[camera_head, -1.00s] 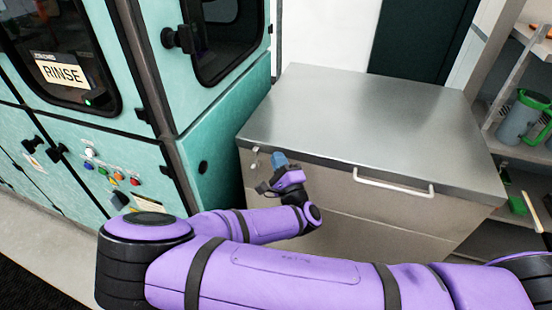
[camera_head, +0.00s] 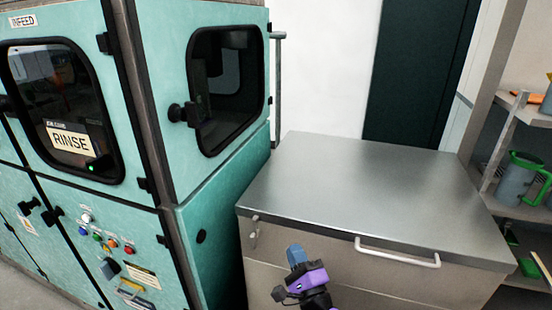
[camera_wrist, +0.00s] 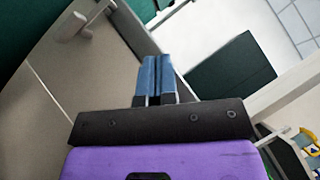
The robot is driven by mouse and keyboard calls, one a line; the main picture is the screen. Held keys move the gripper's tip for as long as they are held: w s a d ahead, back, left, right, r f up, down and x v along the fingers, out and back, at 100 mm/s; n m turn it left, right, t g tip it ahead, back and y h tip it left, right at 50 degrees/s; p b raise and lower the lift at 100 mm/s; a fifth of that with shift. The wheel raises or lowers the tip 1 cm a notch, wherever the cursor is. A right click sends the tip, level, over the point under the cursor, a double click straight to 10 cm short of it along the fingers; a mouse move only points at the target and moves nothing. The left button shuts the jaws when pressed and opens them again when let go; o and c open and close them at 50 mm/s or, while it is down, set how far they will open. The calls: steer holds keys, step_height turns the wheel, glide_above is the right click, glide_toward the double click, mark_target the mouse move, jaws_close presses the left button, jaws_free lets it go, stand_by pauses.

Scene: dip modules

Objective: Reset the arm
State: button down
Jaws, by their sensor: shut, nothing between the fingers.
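My gripper (camera_head: 296,256) is in front of the steel-topped cabinet's front face in the head view, below the top's front edge and left of the drawer handle. Its blue fingers point upward and are shut with nothing between them. In the wrist view the blue fingers (camera_wrist: 157,78) lie side by side, closed, above the dark gripper body. Most of my purple arm is out of the head view at the bottom.
A cabinet with a bare steel top (camera_head: 370,195) has a white handle (camera_head: 398,253) on its front. A teal machine with a RINSE label (camera_head: 69,140) stands at left. Shelves at right hold a grey and green jug (camera_head: 517,178).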

steer(key=s+d+r+m+g+h, duration=0.1)
steer(key=d+r+m+g+h, duration=0.6)
steer(key=m, duration=0.5)
steer(key=s+d+r+m+g+h, duration=0.1)
steer(key=d+r+m+g+h, duration=0.35)
steer(key=d+m+h, duration=0.6)
steer(key=s+d+r+m+g+h, duration=0.1)
steer(key=d+r+m+g+h, duration=0.5)
steer(key=m, duration=0.7)
steer(key=s+r+m+t+y, duration=0.2)
steer(key=s+r+m+y, duration=1.3)
steer(key=r+m+y, duration=0.1)
steer(key=shift+d+r+m, duration=0.25)
steer(key=shift+r+m, duration=0.6)
steer(key=shift+m, duration=0.2)
